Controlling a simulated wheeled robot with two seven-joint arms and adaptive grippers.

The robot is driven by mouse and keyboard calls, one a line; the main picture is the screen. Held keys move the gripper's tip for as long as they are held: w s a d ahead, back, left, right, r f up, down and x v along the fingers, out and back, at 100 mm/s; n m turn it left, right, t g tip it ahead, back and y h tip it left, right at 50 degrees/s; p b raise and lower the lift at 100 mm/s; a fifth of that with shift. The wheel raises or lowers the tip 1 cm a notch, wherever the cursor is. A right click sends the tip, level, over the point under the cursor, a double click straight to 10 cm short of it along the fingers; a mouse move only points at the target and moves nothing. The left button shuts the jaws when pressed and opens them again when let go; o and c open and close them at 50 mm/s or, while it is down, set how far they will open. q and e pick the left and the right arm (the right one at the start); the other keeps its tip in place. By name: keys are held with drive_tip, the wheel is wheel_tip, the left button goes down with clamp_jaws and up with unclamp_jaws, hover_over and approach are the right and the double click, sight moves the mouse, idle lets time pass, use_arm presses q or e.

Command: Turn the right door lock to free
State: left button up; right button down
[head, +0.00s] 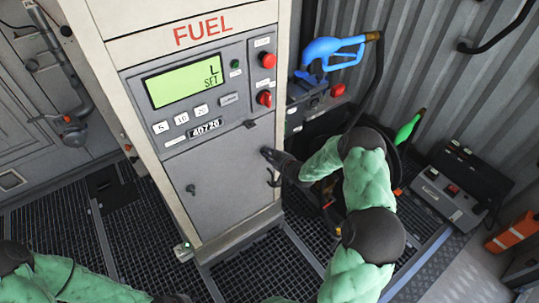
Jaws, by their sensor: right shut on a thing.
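The grey lower door (225,180) of the fuel dispenser has a small dark left lock (190,189). My right gripper (270,167) is at the right edge of this door. It is shut on the right door lock, which is mostly hidden by the dark fingers. How far the lock is turned cannot be made out. Part of my left arm shows along the bottom edge, but my left gripper is not in view.
Above the door are a green display (185,80), white buttons and a red knob (264,98). A blue fuel nozzle (330,52) hangs to the right, and a green nozzle (408,128) is further right. A grey box (447,193) stands on the right. Dark floor grating surrounds the dispenser.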

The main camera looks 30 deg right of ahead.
drive_tip(key=shift+w+d+r, duration=0.1)
drive_tip(key=shift+r, duration=0.1)
drive_tip(key=c, duration=1.2)
unclamp_jaws()
drive_tip(key=shift+o, duration=0.3)
drive_tip(key=shift+f, duration=0.1)
drive_tip(key=a+v, duration=0.1)
drive_tip(key=v, duration=1.1)
drive_tip(key=shift+d, duration=0.4)
